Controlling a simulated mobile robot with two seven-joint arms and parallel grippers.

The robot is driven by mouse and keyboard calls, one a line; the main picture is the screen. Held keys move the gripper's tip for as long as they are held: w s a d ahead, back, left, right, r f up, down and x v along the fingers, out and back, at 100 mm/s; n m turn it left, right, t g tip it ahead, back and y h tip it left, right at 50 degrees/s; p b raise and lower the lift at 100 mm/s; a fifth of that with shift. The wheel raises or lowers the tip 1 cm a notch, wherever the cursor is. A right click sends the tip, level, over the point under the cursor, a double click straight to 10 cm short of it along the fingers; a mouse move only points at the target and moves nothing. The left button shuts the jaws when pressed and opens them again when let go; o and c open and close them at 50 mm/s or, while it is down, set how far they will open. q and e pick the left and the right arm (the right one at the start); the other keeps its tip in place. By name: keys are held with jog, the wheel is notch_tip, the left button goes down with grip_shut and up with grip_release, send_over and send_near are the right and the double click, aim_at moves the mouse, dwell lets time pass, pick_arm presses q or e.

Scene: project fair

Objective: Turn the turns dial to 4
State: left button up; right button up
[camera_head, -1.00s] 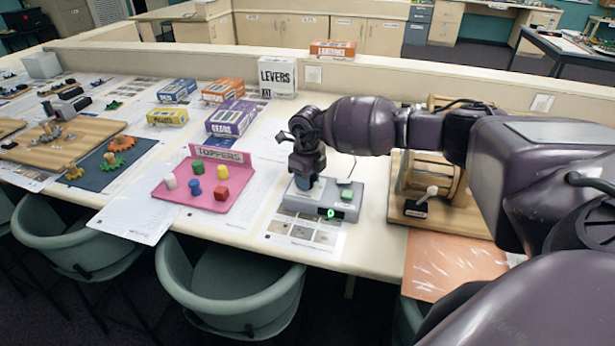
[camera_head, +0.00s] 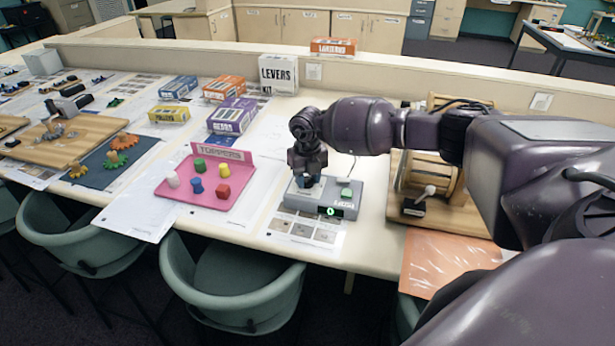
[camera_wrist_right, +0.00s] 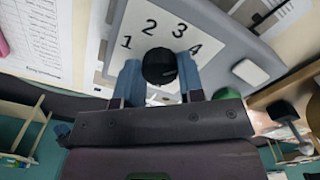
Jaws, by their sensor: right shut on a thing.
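The turns dial is a round black knob (camera_wrist_right: 160,66) on a white plate (camera_wrist_right: 150,22) marked 1, 2, 3 and 4, seen in the right wrist view. My right gripper (camera_wrist_right: 160,74) has its blue fingers on both sides of the knob and is shut on it. I cannot make out where the knob points. In the head view the dial's grey box (camera_head: 291,203) lies on the table, with my right gripper (camera_head: 306,181) over its left part, hiding the knob. A small display on its front (camera_head: 331,211) glows green and seems to read 0. My left gripper is not in view.
A green button (camera_head: 347,192) is on the box's right side. A pink tray (camera_head: 190,193) with coloured pegs lies to the left. A wooden stand with a lever (camera_head: 414,206) is close on the right. Cartons, including a white LEVERS box (camera_head: 278,75), stand behind.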

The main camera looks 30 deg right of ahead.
aim_at(307, 179)
dwell(0.3)
jog(key=o, duration=0.9)
notch_tip(307, 179, up, 11)
jog(key=shift+b, duration=0.4)
